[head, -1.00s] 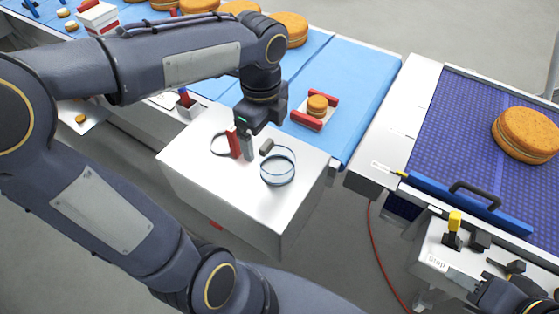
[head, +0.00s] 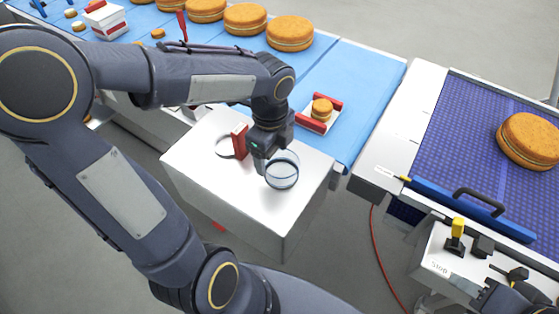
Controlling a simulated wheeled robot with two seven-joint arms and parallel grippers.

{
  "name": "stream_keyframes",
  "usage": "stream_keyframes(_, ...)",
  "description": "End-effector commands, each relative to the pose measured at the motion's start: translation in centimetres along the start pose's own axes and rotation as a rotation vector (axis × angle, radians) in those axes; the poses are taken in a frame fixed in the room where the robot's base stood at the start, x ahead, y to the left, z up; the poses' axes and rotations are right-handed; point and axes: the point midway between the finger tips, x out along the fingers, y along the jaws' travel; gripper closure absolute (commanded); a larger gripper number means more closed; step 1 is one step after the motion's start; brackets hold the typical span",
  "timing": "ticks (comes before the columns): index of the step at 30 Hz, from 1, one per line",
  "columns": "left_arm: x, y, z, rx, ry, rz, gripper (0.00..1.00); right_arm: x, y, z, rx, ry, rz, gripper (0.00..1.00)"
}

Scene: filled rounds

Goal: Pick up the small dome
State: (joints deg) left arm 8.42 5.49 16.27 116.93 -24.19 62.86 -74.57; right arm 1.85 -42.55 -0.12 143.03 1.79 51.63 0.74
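The small dome (head: 282,176) is a clear, glass-like round cover with a dark rim line, standing on top of the white box. My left gripper (head: 268,160) points down right at its left and back side. One grey finger shows by the dome's left edge and sits at the outer end of the gripper body, so the fingers look apart. The other finger is hidden behind the dome or gripper body, and I cannot tell whether either touches the dome. My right gripper (head: 508,297) is only partly in view at the bottom right corner, and its fingers are not clear.
The white box (head: 215,190) also bears a red block (head: 240,141) and a thin ring (head: 224,146) left of the gripper. Behind is a blue belt (head: 355,85) with large filled rounds (head: 290,33) and a small round (head: 322,109) between red bars. A control box stands bottom right.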

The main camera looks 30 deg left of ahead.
Motion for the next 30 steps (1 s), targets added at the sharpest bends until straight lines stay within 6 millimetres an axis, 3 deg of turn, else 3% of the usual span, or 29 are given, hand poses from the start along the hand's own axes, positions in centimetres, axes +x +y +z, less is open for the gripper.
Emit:
stream_keyframes(3,0.0,0.0,0.0,0.0,0.0,0.0,0.54,0.0,0.0,0.0,0.0,0.0,0.0,0.6)
stream_keyframes(12,-0.4,0.0,0.0,-0.001,-0.001,-0.001,0.54,0.0,0.0,0.0,0.0,0.0,0.0,0.6)
stream_keyframes(20,-3.6,0.0,0.1,-0.001,0.0,-0.007,0.54,-0.2,-0.1,-0.1,0.0,0.0,0.0,0.6)
stream_keyframes(27,-9.0,4.6,1.3,-0.004,-0.002,-0.012,0.54,0.2,0.1,0.1,0.0,0.0,0.0,0.6)
stream_keyframes(30,-10.1,7.2,1.9,-0.004,-0.001,-0.009,0.54,0.7,0.3,0.3,0.0,0.0,0.0,0.6)
